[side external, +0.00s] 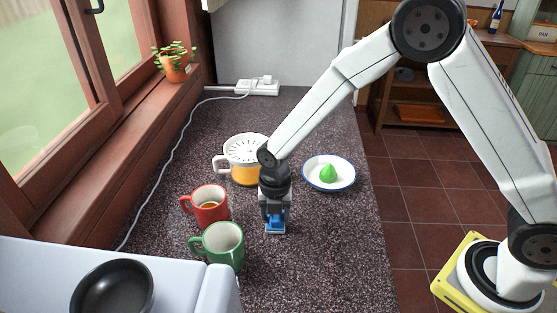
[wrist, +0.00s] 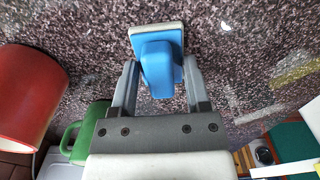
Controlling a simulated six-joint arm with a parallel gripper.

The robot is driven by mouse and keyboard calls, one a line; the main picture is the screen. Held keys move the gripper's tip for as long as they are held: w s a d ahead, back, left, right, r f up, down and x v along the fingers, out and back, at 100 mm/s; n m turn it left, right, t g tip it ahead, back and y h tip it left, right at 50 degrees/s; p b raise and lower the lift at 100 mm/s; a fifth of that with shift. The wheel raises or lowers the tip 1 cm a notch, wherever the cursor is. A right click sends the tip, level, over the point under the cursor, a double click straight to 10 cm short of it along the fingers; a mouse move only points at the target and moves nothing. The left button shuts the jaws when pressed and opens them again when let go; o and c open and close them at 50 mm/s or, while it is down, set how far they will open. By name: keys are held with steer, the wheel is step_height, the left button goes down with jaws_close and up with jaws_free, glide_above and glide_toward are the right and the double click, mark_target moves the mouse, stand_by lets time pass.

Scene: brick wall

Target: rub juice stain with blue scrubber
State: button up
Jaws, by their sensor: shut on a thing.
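My gripper (side external: 275,214) points straight down over the dark speckled counter (side external: 320,250), right of the mugs. It is shut on the blue scrubber (side external: 275,222). In the wrist view the scrubber's blue handle (wrist: 158,65) sits between the two grey fingers (wrist: 160,80), with a pale pad edge beyond it. The scrubber is low at the counter; whether its pad touches cannot be told. No clear juice stain shows in the side view. Pale streaks (wrist: 296,70) show on the counter in the wrist view; I cannot tell if they are stain or reflection.
A red mug (side external: 211,207) and a green mug (side external: 223,246) stand close on the left. A juicer (side external: 246,150) with orange juice stands behind, and a bowl (side external: 311,183) with a green fruit is behind right. A black pan (side external: 112,289) is front left. The front-right counter is clear.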

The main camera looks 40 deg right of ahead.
steer(key=shift+s+a, duration=0.9)
steer(key=shift+s, duration=0.05)
steer(key=shift+a, duration=0.2)
steer(key=shift+w+a, duration=0.1)
steer(key=shift+w, duration=0.2)
steer(key=shift+w+d, duration=3.2)
steer(key=shift+d, duration=0.1)
steer(key=shift+s+a, duration=3.3)
steer(key=shift+s, duration=0.05)
step_height(320, 180, up, 8)
steer(key=shift+d+r, duration=0.1)
